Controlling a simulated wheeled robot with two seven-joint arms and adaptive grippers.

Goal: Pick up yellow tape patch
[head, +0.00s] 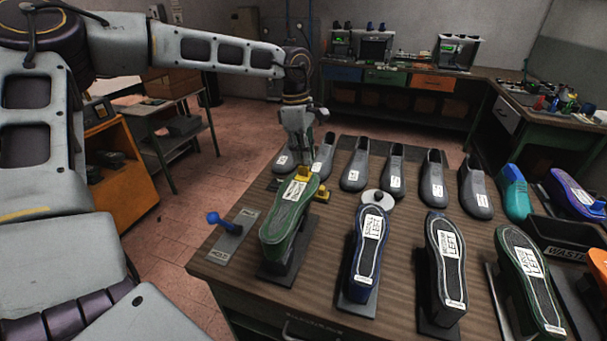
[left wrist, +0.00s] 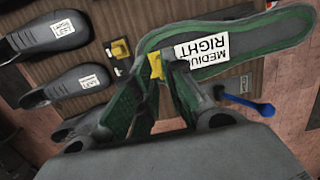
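My left gripper (head: 303,165) points down at the heel end of the green upturned shoe (head: 287,222), the leftmost on the table. In the left wrist view its two fingers (left wrist: 157,66) converge on a small yellow tape patch (left wrist: 155,68) that fills the gap between their tips. The patch is beside the green sole's edge, near the "MEDIUM RIGHT" label; whether it touches the sole cannot be told. In the head view the yellow piece (head: 303,173) shows below the fingertips. A second yellow piece (head: 321,192) sits lower, on the table. My right gripper is not in view.
Other upturned shoes on stands (head: 368,248) line the front of the wooden table (head: 330,305). Grey shoes (head: 356,166) stand in a row behind. A blue-handled lever (head: 226,224) is at left, a white disc (head: 378,198) mid-table, a black waste bin (head: 565,236) at right.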

